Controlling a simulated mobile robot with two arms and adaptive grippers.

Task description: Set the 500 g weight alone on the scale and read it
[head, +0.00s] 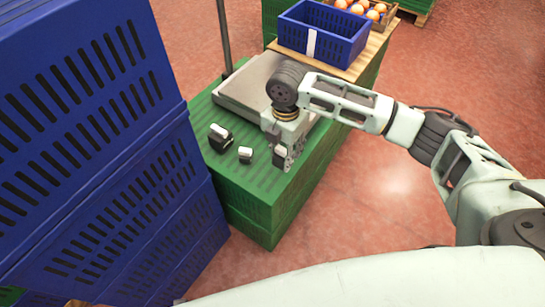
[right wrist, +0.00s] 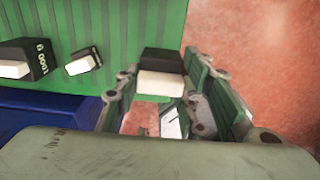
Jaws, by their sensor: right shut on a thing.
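A black block weight with a white face (head: 279,152) is between the fingers of my right gripper (head: 284,158), at the near right of the green crate top. My right gripper is shut on it. The right wrist view shows this weight (right wrist: 161,82) between the fingers (right wrist: 160,88); no marking on it is readable, but it is mid-sized among the three weights, fitting the 500 g one. I cannot tell whether it touches the crate. The scale (head: 238,88), with a grey flat plate and a dark pole, stands behind; its visible plate is bare, partly hidden by my arm. My left gripper is not in view.
A larger black weight (head: 220,138), marked 1000 in the right wrist view (right wrist: 24,60), and a small weight (head: 245,154) stand on the green crate (head: 245,197). Tall blue crates (head: 150,190) rise at left. A blue basket (head: 325,35) and oranges (head: 362,8) are behind the scale.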

